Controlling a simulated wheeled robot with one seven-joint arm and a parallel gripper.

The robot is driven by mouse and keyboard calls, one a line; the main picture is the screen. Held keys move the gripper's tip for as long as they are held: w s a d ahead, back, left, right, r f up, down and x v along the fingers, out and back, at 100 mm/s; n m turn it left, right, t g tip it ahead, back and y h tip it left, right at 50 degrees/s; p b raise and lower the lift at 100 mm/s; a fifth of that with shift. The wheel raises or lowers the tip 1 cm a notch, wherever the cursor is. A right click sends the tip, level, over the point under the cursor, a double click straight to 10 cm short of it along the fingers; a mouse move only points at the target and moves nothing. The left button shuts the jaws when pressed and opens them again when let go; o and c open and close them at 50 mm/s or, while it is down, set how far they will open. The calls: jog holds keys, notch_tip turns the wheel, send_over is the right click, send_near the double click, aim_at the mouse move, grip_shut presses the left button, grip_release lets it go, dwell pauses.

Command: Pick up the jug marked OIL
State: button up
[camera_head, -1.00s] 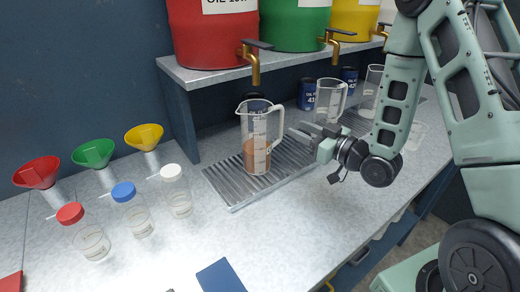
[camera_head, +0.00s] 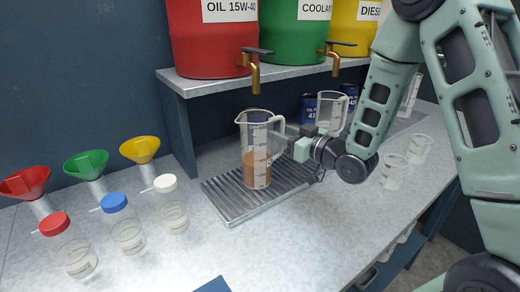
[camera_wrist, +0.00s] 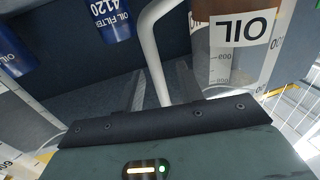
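The clear jug marked OIL (camera_head: 257,168), part filled with brown liquid, stands upright on the ridged drip grate (camera_head: 230,205) below the red drum's tap. Its OIL label (camera_wrist: 240,30) shows upside down at the upper right of the wrist view. The jug's pale handle (camera_wrist: 156,45) faces my gripper. My gripper (camera_head: 284,138) is at the handle's right side in the head view. In the wrist view its two dark fingers (camera_wrist: 161,88) lie on either side of the handle, with a visible gap, so it is open. Finger contact cannot be told.
A red drum (camera_head: 210,40) and a green drum (camera_head: 297,25) with brass taps sit on the shelf above. Another clear jug (camera_head: 331,112) and blue oil filters (camera_head: 308,107) stand behind my gripper. Empty cups (camera_head: 394,172) stand right. Capped sample bottles (camera_head: 126,232) stand left; the front counter is mostly clear.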

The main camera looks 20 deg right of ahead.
jog(key=shift+x, duration=1.05)
grip_shut()
jog(key=shift+r, duration=0.2)
